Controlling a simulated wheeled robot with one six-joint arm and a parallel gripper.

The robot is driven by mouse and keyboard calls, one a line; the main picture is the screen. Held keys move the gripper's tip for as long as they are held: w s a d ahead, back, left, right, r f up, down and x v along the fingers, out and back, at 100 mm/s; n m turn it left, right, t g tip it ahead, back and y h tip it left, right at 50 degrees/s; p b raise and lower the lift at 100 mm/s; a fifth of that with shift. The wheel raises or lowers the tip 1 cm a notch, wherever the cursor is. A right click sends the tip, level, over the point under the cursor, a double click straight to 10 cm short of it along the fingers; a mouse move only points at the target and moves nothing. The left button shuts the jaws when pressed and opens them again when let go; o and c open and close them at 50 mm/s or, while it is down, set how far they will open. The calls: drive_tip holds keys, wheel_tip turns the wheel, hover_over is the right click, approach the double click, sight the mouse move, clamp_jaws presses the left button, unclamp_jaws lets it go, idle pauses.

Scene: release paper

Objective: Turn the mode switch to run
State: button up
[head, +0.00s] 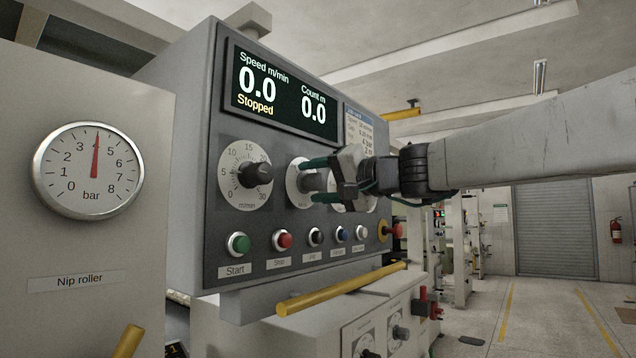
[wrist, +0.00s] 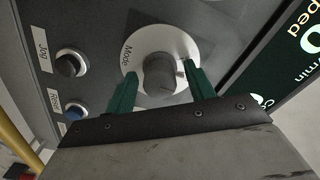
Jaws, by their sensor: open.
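The mode switch is a dark knob on a round pale dial labelled Mode; the knob (wrist: 160,74) sits between my gripper's two green fingers in the wrist view. In the head view the mode dial (head: 297,183) is partly covered by my gripper (head: 318,180), which is in front of the panel. The fingers are open, one on each side of the knob, with gaps visible. Which position the switch points to cannot be read. The display (head: 283,92) shows speed 0.0, Stopped, count 0.0.
The speed dial (head: 246,172) is left of the mode dial. Below are the green Start button (head: 238,244), red Stop button (head: 284,241) and several more. A yellow bar (head: 340,290) runs under the panel. A pressure gauge (head: 89,170) is at left.

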drive_tip(key=c, duration=1)
drive_tip(key=shift+m, duration=0.3)
drive_tip(key=m, duration=0.4)
drive_tip(key=shift+m, duration=2.1)
